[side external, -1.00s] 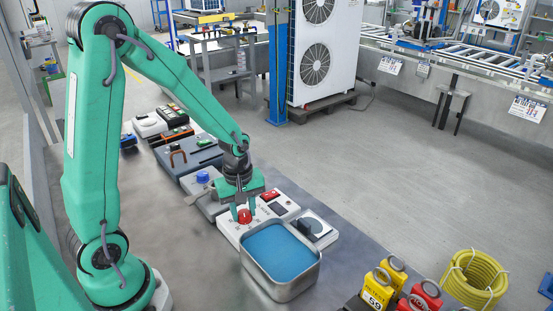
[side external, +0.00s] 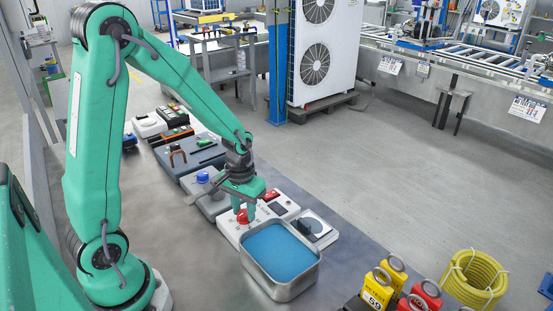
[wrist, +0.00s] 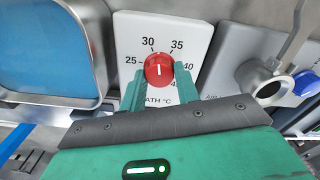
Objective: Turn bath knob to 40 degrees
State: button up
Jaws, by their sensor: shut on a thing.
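The red bath knob (wrist: 159,69) sits on a white panel (wrist: 185,30) marked "BATH °C", with numbers from 25 upward around it. In the wrist view its white pointer line points straight up, between 30 and 35. My gripper (wrist: 159,84) has one finger on each side of the knob and is shut on it. In the side view the knob (side external: 243,216) shows under my gripper (side external: 243,211), partly covered by the fingers.
The metal bath with blue water (side external: 281,251) stands right in front of the panel. A grey unit with a blue knob (side external: 203,178) is behind it. Bare bench lies left of the bath.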

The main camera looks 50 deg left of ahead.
jog(key=m, duration=0.4)
jog(key=shift+s+a+f+m, duration=0.15)
jog(key=shift+s+m, duration=0.05)
jog(key=shift+m, duration=0.1)
jog(key=m, duration=0.4)
jog(key=shift+w+m+g, duration=0.15)
jog(key=shift+m+g, duration=0.15)
jog(key=m, duration=0.4)
jog(key=shift+w+m, duration=0.1)
jog(key=shift+m, duration=0.2)
jog(key=m, duration=0.4)
jog(key=shift+w, duration=0.1)
jog(key=shift+r, duration=0.2)
jog(key=o, duration=1)
jog(key=shift+c, duration=0.2)
